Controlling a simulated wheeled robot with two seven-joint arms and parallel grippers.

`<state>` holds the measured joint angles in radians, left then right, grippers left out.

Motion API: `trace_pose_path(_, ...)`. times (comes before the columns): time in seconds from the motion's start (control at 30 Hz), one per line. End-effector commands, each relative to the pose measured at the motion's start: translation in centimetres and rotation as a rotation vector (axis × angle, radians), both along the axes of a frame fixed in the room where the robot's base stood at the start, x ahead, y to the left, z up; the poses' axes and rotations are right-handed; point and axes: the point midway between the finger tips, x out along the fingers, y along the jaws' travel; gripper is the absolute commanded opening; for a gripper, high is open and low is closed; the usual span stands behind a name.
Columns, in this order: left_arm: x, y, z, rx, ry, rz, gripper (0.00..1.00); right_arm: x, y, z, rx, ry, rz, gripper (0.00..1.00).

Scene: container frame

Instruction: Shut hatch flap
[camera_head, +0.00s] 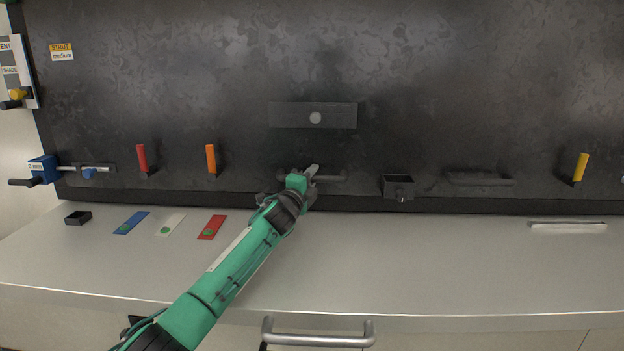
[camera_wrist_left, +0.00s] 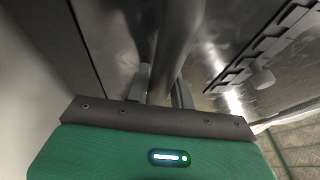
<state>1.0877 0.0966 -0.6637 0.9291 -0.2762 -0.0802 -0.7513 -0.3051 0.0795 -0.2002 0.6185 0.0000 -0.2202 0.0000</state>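A dark upright panel (camera_head: 450,90) fills the back, and I cannot clearly make out the hatch flap's outline on it. A grey bar handle (camera_head: 332,178) is low on the panel near the middle. My left gripper (camera_head: 309,172) is at this handle's left part. In the left wrist view, the two fingers (camera_wrist_left: 162,90) lie on either side of the grey bar (camera_wrist_left: 178,35), close against it, and appear shut on it. A dark rectangular plate (camera_head: 285,115) with a pale round knob (camera_head: 315,118) is above the handle. My right gripper is not in view.
Red (camera_head: 142,158), orange (camera_head: 211,159) and yellow (camera_head: 581,167) levers stick out from the panel. A small dark box (camera_head: 398,185) and another handle (camera_head: 480,180) are to the right. Coloured cards (camera_head: 131,222) lie on the grey counter (camera_head: 420,260), which is mostly clear.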

Motion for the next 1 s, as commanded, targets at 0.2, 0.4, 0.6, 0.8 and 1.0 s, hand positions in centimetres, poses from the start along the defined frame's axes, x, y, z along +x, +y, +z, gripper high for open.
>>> trace_pose_path(0.2, 0.01, 0.04, 0.09, 0.001, -0.001, 0.0, 0.41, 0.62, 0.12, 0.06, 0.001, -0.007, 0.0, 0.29)
trace_pose_path(0.4, -0.02, -0.04, -0.09, 0.002, 0.001, -0.001, 0.41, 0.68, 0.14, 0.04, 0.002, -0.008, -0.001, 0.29)
trace_pose_path(0.6, -0.04, -0.09, -0.16, 0.002, 0.001, -0.002, 0.41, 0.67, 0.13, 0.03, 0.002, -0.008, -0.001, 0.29)
trace_pose_path(0.8, -0.05, -0.11, -0.18, 0.002, 0.001, -0.002, 0.41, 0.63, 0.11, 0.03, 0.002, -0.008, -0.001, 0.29)
trace_pose_path(1.0, -0.52, 0.15, -0.17, 0.002, 0.001, -0.002, 0.41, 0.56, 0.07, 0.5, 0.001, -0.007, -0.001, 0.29)
